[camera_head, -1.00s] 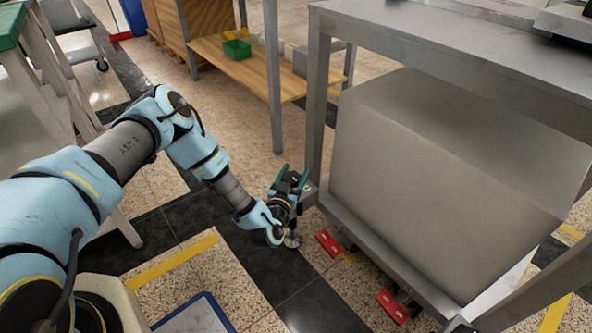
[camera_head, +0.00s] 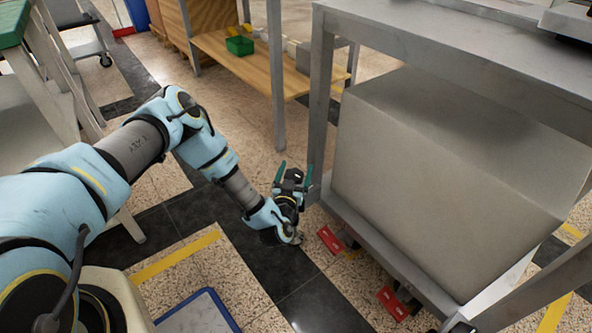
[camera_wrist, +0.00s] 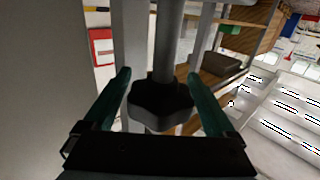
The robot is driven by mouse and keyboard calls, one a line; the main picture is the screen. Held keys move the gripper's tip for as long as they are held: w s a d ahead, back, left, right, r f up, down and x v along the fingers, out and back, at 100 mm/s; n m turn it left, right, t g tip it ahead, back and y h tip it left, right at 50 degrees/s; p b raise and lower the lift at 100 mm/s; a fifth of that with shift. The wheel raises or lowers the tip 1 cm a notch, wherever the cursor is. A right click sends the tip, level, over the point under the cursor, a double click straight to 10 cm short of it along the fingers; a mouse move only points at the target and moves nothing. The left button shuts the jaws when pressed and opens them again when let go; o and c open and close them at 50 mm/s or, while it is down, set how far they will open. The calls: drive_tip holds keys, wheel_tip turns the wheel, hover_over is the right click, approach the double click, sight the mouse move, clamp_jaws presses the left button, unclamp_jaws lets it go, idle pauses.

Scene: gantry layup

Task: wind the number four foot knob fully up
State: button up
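A black lobed foot knob (camera_wrist: 160,100) sits on a grey metal stem (camera_wrist: 167,40) in the wrist view. My gripper (camera_wrist: 158,74) has its two green fingers apart, one on each side of the knob, with gaps showing between fingers and knob. In the head view my gripper (camera_head: 294,168) is low by the near left corner leg (camera_head: 318,110) of the grey metal bench. There my wrist hides the knob. No number is readable on the knob.
A large grey box (camera_head: 440,180) fills the bench's lower frame. Red-topped parts (camera_head: 330,240) sit near the floor under its front edge. A wooden shelf (camera_head: 225,60) with a green bin (camera_head: 240,46) stands behind.

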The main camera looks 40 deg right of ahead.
drive_tip(key=shift+o, duration=0.3)
drive_tip(key=p+v, duration=0.2)
drive_tip(key=v, duration=0.9)
drive_tip(key=shift+w+d, duration=0.1)
drive_tip(key=shift+w, duration=0.05)
